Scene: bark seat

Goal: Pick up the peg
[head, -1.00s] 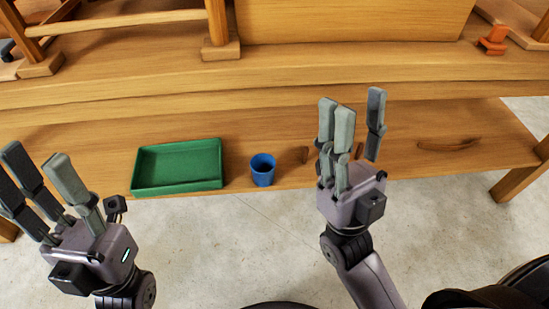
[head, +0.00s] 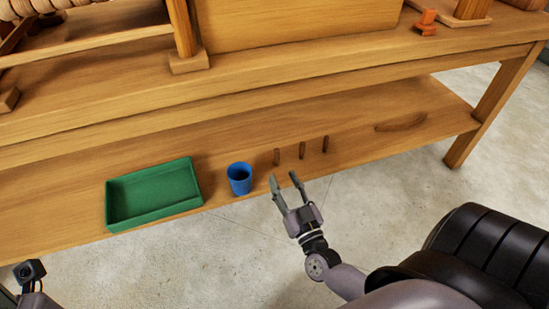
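Three short brown wooden pegs stand in a row on the lower shelf of the wooden bench: a left peg (head: 277,157), a middle peg (head: 302,150) and a right peg (head: 325,144). My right gripper (head: 283,178) is just in front of the shelf's front edge, near the left and middle pegs. Its fingers are spread and point toward the shelf, with nothing between them. It appears apart from the pegs. Only a small wrist part of my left arm shows at the bottom left; its fingers are out of view.
A blue cup (head: 239,178) stands left of the pegs, with a green tray (head: 154,222) farther left. A curved wooden piece (head: 401,122) lies to the right. The bench top (head: 120,100) overhangs behind. An orange clamp-like object (head: 427,23) sits on top.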

